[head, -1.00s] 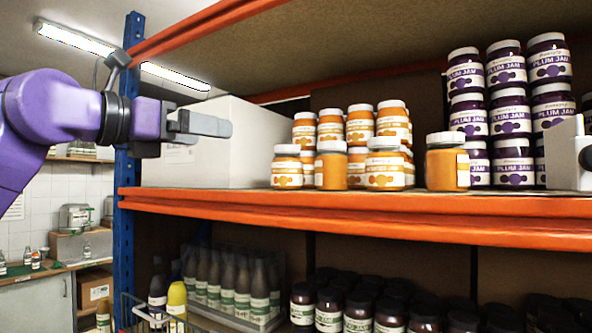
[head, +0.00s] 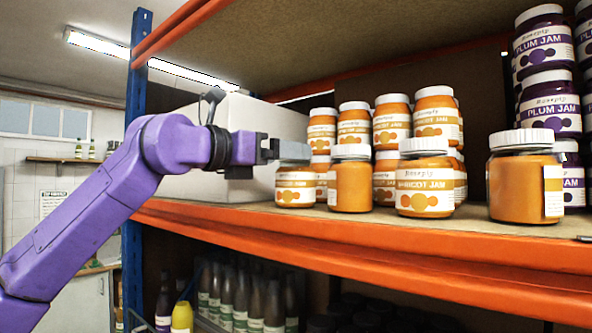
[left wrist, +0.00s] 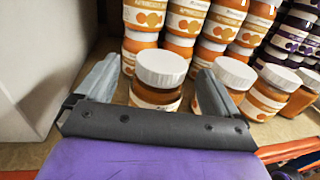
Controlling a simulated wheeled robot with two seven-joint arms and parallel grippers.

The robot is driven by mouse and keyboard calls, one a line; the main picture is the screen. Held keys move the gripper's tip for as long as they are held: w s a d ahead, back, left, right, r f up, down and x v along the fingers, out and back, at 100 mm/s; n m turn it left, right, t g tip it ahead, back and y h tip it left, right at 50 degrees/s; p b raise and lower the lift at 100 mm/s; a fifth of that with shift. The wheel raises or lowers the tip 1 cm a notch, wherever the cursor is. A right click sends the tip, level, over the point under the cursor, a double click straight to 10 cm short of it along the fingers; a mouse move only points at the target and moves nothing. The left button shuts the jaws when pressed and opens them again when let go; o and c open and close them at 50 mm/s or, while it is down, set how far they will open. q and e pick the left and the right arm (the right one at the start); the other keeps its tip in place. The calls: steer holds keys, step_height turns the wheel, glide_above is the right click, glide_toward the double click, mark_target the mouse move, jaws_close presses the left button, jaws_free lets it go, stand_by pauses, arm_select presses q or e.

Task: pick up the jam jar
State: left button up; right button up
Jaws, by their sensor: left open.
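Apricot jam jars with white lids stand on the orange-edged shelf. The front row has a labelled jar (head: 296,188) at the left, a jar with its label turned aside (head: 350,185), another labelled jar (head: 425,190) and a nearer jar (head: 522,188) at the right. My left gripper (head: 290,151) is open and empty, in front of the leftmost jar's lid in the head view. In the left wrist view, its fingers (left wrist: 155,88) spread to either side of a jar (left wrist: 160,70), with gaps between. Its lower part is hidden by the gripper body. My right gripper is out of view.
More apricot jars (head: 391,122) are stacked behind, and plum jam jars (head: 550,108) at the right. A white box (head: 245,188) stands at the left, behind my gripper. The orange shelf beam (head: 400,250) runs along the front, with bottles below.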

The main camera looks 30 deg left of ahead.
arm_select(q)
steer(key=x, duration=0.1)
steer(key=p+x, duration=0.1)
steer(key=x, duration=0.1)
steer(key=shift+w+d+r, duration=0.15)
steer(key=shift+w+r, duration=0.05)
steer(key=shift+w, duration=0.05)
steer(key=shift+w+d+p, duration=0.1)
steer(key=shift+w+p, duration=0.15)
steer(key=shift+p, duration=0.05)
steer(key=shift+s+f, duration=0.1)
steer(key=shift+s, duration=0.1)
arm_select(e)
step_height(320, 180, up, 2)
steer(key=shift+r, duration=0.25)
arm_select(q)
steer(key=shift+w, duration=0.15)
steer(key=c, duration=1.3)
jaws_close()
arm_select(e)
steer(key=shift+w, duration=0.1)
